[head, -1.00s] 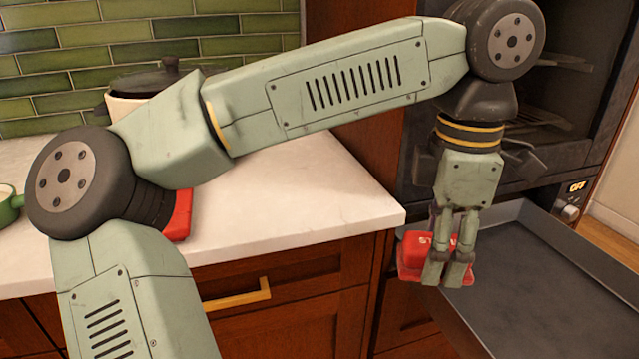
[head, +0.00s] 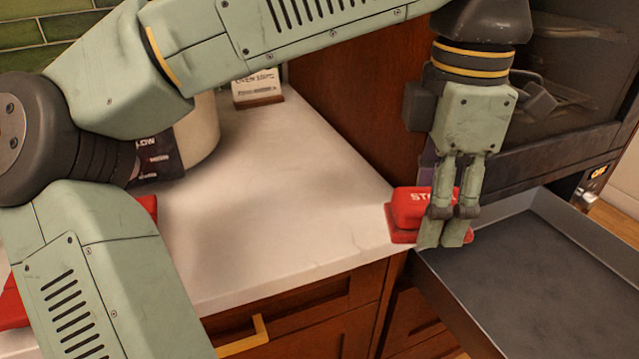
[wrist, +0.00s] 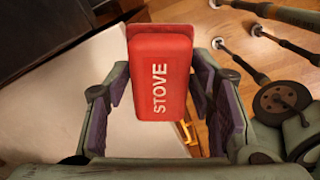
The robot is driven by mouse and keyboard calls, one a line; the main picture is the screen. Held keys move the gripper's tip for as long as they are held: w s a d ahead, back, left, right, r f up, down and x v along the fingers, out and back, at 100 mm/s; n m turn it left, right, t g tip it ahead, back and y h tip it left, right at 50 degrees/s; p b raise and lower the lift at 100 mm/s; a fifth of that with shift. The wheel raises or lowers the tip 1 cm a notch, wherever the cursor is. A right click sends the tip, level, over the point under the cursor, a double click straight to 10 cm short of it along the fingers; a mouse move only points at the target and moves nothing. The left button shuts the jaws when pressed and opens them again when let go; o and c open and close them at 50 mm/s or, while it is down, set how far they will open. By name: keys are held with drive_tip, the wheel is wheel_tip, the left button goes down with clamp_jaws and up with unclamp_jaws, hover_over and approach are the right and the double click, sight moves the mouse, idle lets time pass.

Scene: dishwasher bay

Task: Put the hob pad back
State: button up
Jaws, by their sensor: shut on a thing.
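The hob pad is a red block (head: 405,212) with white lettering, which reads STOVE in the wrist view (wrist: 160,75). My gripper (head: 442,234) is shut on it, fingers pointing down. In the wrist view the fingers (wrist: 165,112) stand on either side of the block. The pad is at the right front corner of the white counter (head: 270,200), next to the oven tray. Whether it touches the counter or hangs just off it, I cannot tell. The fingers hide its right part in the head view.
A dark tray or open oven door (head: 560,275) stretches out at the right, below the oven (head: 570,90). A small sign (head: 258,88) stands at the counter's back. Another red item (head: 10,305) shows at left, mostly hidden by my arm. The counter's middle is clear.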

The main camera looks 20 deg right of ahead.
drive_tip(key=p, duration=0.2)
hover_over(328, 205)
drive_tip(key=s, duration=0.2)
drive_tip(key=shift+w+d+f, duration=0.2)
drive_tip(key=shift+d+f, duration=0.2)
drive_tip(key=shift+f, duration=0.15)
drive_tip(key=shift+w+a+f+p, duration=0.15)
drive_tip(key=shift+w+a+f, duration=0.1)
drive_tip(key=shift+w, duration=0.2)
drive_tip(key=shift+w+a+f+p, duration=0.15)
drive_tip(key=shift+w+a+f, duration=0.1)
drive_tip(key=shift+w, duration=0.15)
drive_tip(key=shift+f, duration=1.4)
drive_tip(key=shift+f, duration=0.15)
drive_tip(key=o, duration=0.6)
drive_tip(key=shift+d+f, duration=0.1)
drive_tip(key=shift+c, duration=0.2)
drive_tip(key=o, duration=0.5)
wheel_tip(328, 205, up, 12)
drive_tip(key=shift+r+p, duration=0.25)
drive_tip(key=shift+p, duration=0.15)
